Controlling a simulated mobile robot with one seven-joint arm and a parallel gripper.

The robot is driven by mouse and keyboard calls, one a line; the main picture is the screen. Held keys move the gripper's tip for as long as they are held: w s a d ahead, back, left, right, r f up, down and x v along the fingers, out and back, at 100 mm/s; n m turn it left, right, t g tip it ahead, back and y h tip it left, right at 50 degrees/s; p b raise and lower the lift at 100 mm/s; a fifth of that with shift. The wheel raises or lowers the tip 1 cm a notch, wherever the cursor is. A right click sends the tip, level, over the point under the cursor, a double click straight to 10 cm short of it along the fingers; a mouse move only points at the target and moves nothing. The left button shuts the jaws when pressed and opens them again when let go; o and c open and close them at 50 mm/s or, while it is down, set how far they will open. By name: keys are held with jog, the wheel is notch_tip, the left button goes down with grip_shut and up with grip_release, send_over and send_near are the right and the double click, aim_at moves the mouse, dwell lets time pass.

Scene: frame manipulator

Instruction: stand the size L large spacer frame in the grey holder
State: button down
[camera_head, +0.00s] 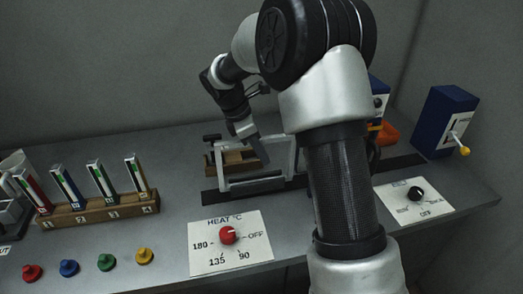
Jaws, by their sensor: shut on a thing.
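A light grey rectangular frame (219,170), which I take to be the large spacer frame, stands roughly upright near the middle of the bench, over a dark strip. Its size mark cannot be read. My gripper (249,136) comes down from the upper left and is shut on the frame near its top. The fingertips are small and partly dark against the scene. My arm hides the area right of the frame. I cannot clearly pick out the grey holder. Whether the frame's lower edge touches the bench or strip cannot be told.
A wooden block (238,157) sits behind the frame. A wooden rack (92,213) with several coloured gauges stands left. A HEAT dial card (206,262) lies in front. A blue box with a lever (441,112) stands right, near another knob card (432,205). Coloured buttons line the front left.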

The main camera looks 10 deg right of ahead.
jog(key=shift+f, duration=0.3)
dwell(0.5)
jog(key=c, duration=1.7)
grip_release()
jog(key=p+v, duration=0.3)
jog(key=v, duration=1.4)
jog(key=s+d+r+m+t+y+p, duration=0.25)
jog(key=s+r+m+p, duration=0.35)
jog(key=s+r, duration=0.6)
jog(key=s+m+t+p, duration=0.1)
jog(key=s+m, duration=0.3)
jog(key=s, duration=0.1)
jog(key=s+d+f+m+t+y+p, duration=0.1)
jog(key=s+m, duration=0.3)
jog(key=s, duration=0.1)
jog(key=s+d+m+t+y, duration=0.1)
jog(key=s+m, duration=0.3)
jog(key=s, duration=0.2)
jog(key=shift+d+f+p, duration=0.2)
jog(key=shift+p, duration=0.2)
